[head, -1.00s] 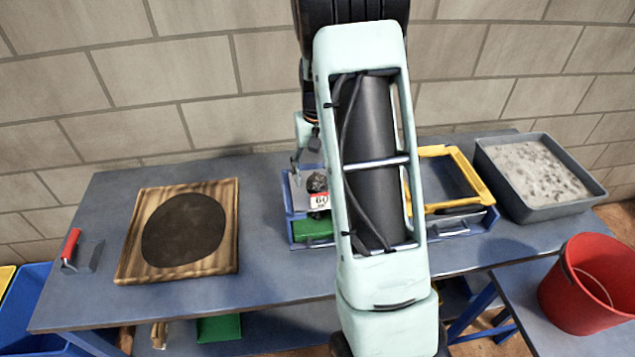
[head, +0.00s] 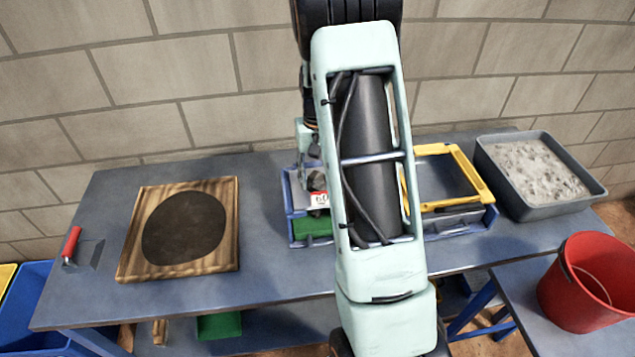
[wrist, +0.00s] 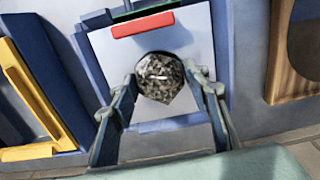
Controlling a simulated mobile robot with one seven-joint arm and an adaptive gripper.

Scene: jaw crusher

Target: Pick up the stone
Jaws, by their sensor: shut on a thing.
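The stone (wrist: 160,77) is a grey speckled lump. In the wrist view it sits between the two fingers of my gripper (wrist: 161,82), which is shut on it. The stone is over a pale flat plate (wrist: 165,38) of the crusher; I cannot tell whether it still touches the plate. In the head view my gripper (head: 309,178) is down at the left part of the blue-framed crusher (head: 292,225), and my arm hides much of the crusher. The stone is mostly hidden there.
A yellow frame (head: 472,177) forms the crusher's right part. A grey tray (head: 518,207) of gravel stands right, with a red bucket (head: 558,290) in front. A wooden board (head: 131,255) and a red-handled trowel (head: 71,245) lie left. Bare table separates board and crusher.

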